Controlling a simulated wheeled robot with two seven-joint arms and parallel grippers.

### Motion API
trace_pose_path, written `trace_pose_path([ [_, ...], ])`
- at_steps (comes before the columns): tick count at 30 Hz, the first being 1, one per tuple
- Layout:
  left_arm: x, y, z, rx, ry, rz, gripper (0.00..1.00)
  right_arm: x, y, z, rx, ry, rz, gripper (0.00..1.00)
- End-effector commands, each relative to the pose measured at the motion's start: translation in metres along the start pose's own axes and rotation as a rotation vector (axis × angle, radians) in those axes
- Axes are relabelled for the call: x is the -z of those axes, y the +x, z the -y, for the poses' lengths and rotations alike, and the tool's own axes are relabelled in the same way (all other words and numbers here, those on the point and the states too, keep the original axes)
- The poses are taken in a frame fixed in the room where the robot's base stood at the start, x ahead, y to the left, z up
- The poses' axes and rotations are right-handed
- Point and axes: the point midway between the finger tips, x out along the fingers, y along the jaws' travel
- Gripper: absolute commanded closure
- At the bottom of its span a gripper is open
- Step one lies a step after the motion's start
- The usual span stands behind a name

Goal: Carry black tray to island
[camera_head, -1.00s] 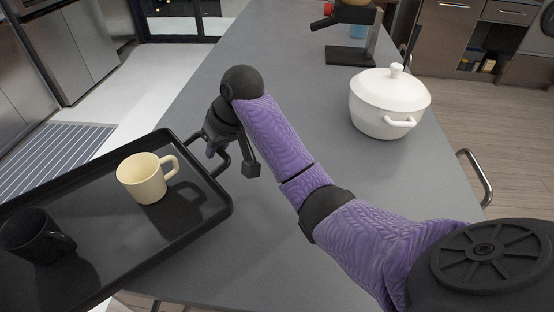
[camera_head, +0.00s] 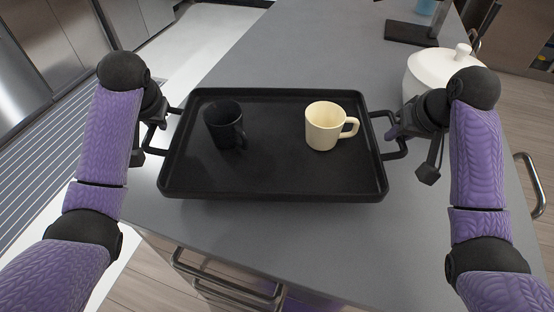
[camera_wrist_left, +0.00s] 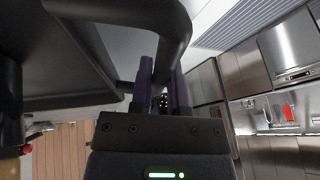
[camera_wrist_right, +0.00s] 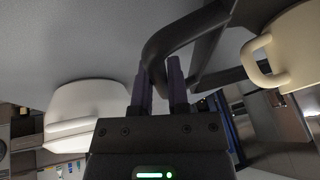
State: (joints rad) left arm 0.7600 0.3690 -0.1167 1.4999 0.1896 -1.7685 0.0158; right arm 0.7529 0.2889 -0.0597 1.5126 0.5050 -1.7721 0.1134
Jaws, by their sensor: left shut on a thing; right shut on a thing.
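The black tray (camera_head: 270,180) is in the middle of the head view, over the grey island top (camera_head: 300,60). It looks about level; I cannot tell whether it touches the top. A black mug (camera_head: 224,124) stands on its left half and a cream mug (camera_head: 322,127) on its right half, both upright. My left gripper (camera_head: 158,122) is shut on the tray's left handle, which also shows in the left wrist view (camera_wrist_left: 178,40). My right gripper (camera_head: 398,130) is shut on the right handle, seen in the right wrist view (camera_wrist_right: 160,48).
A white lidded pot (camera_head: 440,68) stands on the island just behind my right gripper, partly hidden by it. A dark stand (camera_head: 412,34) is at the back. The island top behind the tray is clear. Drawers with handles (camera_head: 225,285) are below the front edge.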

Motion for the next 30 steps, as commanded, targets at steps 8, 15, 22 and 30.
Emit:
trace_pose_path([
  [8,0.000,0.001,0.000,0.001,0.000,-0.001,1.00,0.000,0.001,0.000,0.000,0.000,-0.001,1.00],
  [15,-0.007,0.017,-0.003,0.001,0.001,0.005,1.00,-0.007,0.017,-0.004,0.000,0.001,0.005,1.00],
  [22,-0.018,0.045,-0.009,0.000,0.003,0.017,1.00,-0.018,0.045,-0.010,-0.001,0.004,0.016,1.00],
  [30,-0.021,0.050,-0.011,0.000,0.004,0.020,0.46,-0.021,0.050,-0.011,-0.001,0.004,0.020,0.46],
])
